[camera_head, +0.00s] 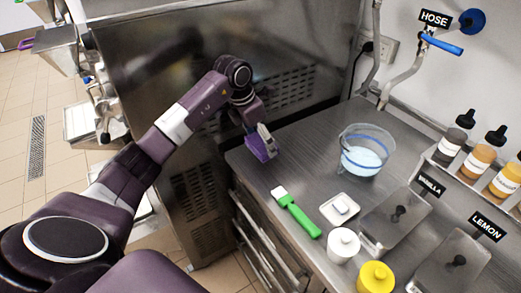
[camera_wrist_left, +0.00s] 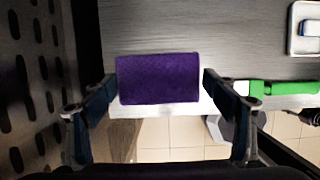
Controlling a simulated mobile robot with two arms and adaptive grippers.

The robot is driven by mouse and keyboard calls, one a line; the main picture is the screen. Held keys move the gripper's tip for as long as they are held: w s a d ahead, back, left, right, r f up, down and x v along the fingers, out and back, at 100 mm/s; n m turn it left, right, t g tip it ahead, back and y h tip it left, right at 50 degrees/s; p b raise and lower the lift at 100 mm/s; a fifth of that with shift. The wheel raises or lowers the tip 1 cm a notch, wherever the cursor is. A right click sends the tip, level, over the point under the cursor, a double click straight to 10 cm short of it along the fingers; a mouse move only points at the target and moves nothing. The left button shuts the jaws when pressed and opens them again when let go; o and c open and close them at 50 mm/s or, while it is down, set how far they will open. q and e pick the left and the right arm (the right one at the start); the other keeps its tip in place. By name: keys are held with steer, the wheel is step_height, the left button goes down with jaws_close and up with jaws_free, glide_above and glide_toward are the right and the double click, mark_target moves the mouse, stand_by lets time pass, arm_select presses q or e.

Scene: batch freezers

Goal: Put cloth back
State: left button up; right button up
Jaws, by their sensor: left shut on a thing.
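A folded purple cloth (camera_head: 261,146) is at the left end of the grey counter (camera_head: 312,150) in the head view. My left gripper (camera_head: 258,133) is over it, and in the left wrist view the cloth (camera_wrist_left: 158,79) sits between the two fingers of the left gripper (camera_wrist_left: 160,85). The gripper is shut on the cloth. The cloth is close to the counter's front left edge; I cannot tell whether it touches the counter. My right gripper is not in view.
White (camera_head: 343,245) and yellow (camera_head: 375,277) tubs are nearer. A steel machine (camera_head: 200,60) stands left. Bottles line the right.

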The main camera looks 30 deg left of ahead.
arm_select(q)
steer(key=shift+d+f, duration=0.1)
steer(key=shift+f, duration=0.45)
step_height(320, 180, down, 4)
steer(key=shift+f+p, duration=0.1)
steer(key=shift+p, duration=0.45)
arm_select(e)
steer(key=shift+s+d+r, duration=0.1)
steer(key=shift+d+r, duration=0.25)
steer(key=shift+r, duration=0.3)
arm_select(q)
steer(key=shift+f, duration=0.15)
steer(key=o, duration=1)
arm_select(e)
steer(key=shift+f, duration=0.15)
